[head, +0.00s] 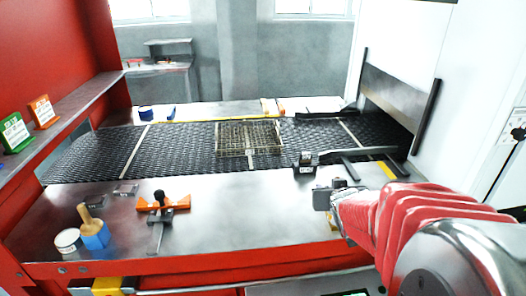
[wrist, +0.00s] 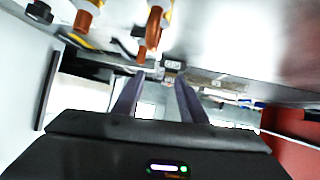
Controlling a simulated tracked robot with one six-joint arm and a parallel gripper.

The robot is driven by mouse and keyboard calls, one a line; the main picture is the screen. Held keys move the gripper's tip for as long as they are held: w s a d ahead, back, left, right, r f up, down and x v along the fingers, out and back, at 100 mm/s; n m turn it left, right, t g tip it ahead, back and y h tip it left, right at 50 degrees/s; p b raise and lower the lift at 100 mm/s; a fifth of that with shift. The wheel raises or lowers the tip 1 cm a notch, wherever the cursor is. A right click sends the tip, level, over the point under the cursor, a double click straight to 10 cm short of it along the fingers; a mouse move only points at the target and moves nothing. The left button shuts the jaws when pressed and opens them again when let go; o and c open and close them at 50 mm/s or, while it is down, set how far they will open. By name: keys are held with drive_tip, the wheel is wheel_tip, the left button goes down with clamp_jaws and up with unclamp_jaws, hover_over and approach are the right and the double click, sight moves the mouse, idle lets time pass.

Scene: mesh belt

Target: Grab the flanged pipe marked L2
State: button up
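No marking L2 can be read in either view. In the wrist view, which looks upside down, copper-coloured pipe-like parts with yellow pieces stand near the top edge: one at the left (wrist: 86,14) and one nearer the middle (wrist: 153,30). I cannot tell which, if any, is the flanged pipe marked L2. In the head view, my gripper and arm hide most of that area. My gripper (head: 328,198) is above the right part of the steel table. In the wrist view, its dark fingers (wrist: 160,80) are apart, with nothing seen held between them.
A wire basket (head: 250,138) sits on the black mesh belt (head: 185,146). The steel table (head: 240,215) holds an orange clamp-like tool (head: 163,203), a blue brush pot (head: 95,236) and a white round tin (head: 67,240). A small dark block (head: 305,164) stands beside the belt. The table's middle is clear.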

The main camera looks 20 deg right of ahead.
drive_tip(key=shift+m+t, duration=0.3)
drive_tip(key=shift+t, duration=0.4)
drive_tip(key=d, duration=0.2)
drive_tip(key=d+f, duration=0.1)
drive_tip(key=d, duration=0.1)
drive_tip(key=d+f, duration=0.1)
drive_tip(key=shift+s+d+f, duration=0.1)
drive_tip(key=shift+d+f, duration=0.15)
drive_tip(key=shift+d, duration=0.15)
